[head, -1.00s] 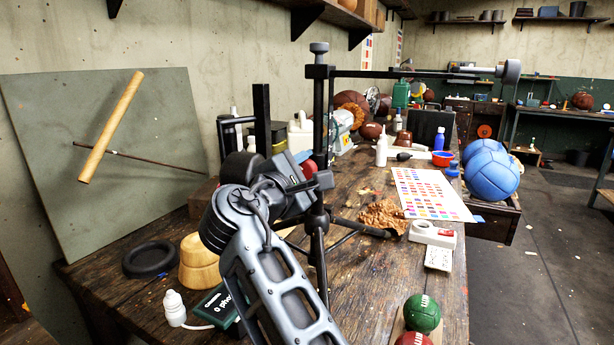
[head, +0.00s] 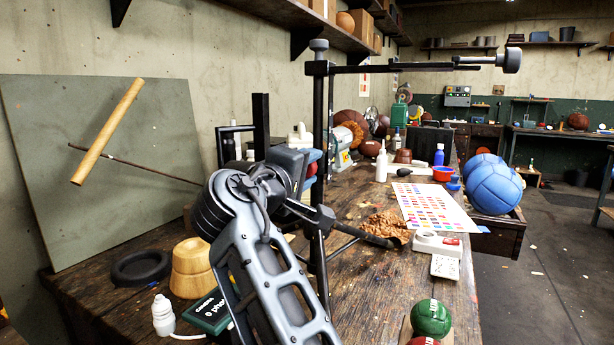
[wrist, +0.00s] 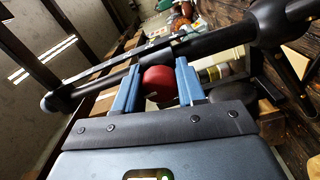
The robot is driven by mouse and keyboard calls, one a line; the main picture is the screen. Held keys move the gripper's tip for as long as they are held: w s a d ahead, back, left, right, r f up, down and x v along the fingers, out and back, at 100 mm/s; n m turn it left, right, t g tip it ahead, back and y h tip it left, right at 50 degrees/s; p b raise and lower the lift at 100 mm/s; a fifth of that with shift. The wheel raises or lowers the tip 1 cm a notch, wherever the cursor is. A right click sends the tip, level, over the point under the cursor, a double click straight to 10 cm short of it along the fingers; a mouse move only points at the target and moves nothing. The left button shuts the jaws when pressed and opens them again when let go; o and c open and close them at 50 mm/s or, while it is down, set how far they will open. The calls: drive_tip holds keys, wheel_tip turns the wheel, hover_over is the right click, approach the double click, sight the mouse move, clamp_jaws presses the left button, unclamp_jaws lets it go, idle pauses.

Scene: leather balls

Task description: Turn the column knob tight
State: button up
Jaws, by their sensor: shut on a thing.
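A black column (head: 330,120) stands upright on the workbench, with a round cap on top and a horizontal arm running right. My gripper (head: 311,168) is beside the column at mid height, partly hidden behind my own arm. In the wrist view my gripper (wrist: 156,70) has its two blue fingers on either side of a round red knob (wrist: 160,84) and is shut on it. The knob sits against the black column (wrist: 108,84), which crosses that view diagonally. In the head view only a little red shows between the blue fingers.
The horizontal arm (head: 420,68) reaches over the bench. A colour chart (head: 435,207) lies at right.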

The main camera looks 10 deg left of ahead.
drive_tip(key=shift+f+m, duration=0.25)
drive_tip(key=shift+m, duration=0.15)
drive_tip(key=o, duration=1.1)
drive_tip(key=shift+r, duration=0.1)
drive_tip(key=shift+c, duration=0.2)
drive_tip(key=v, duration=0.7)
drive_tip(key=shift+s+b, duration=0.35)
drive_tip(key=shift+a+r, duration=0.1)
